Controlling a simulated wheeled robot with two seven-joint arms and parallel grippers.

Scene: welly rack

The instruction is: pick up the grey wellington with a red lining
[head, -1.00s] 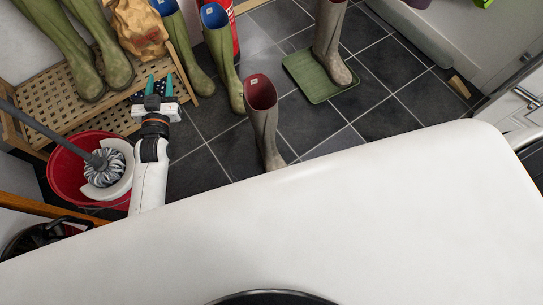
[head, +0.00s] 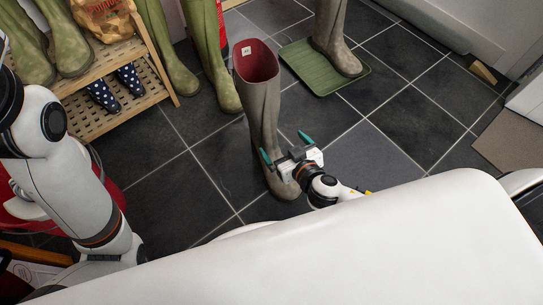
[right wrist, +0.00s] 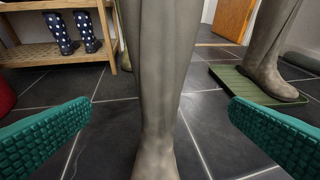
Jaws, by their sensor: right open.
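The grey wellington with a red lining (head: 262,112) stands upright on the dark tiled floor in the middle of the head view, its red inside showing at the top. My right gripper (head: 285,147) is open in front of its lower shaft. In the right wrist view the boot's shaft (right wrist: 158,70) fills the middle, between the two spread teal fingers (right wrist: 160,110), with a gap on each side. No contact shows. A second grey wellington (head: 331,38) stands on a green tray; its top is cut off, so its lining is hidden. My left arm is at the left; its gripper is out of frame.
Green wellingtons (head: 208,55) stand on the floor behind the boot. A wooden rack (head: 160,62) at the upper left holds green boots, a paper bag (head: 104,18) and dotted boots (head: 129,78). The green tray (head: 318,83) lies to the boot's right.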

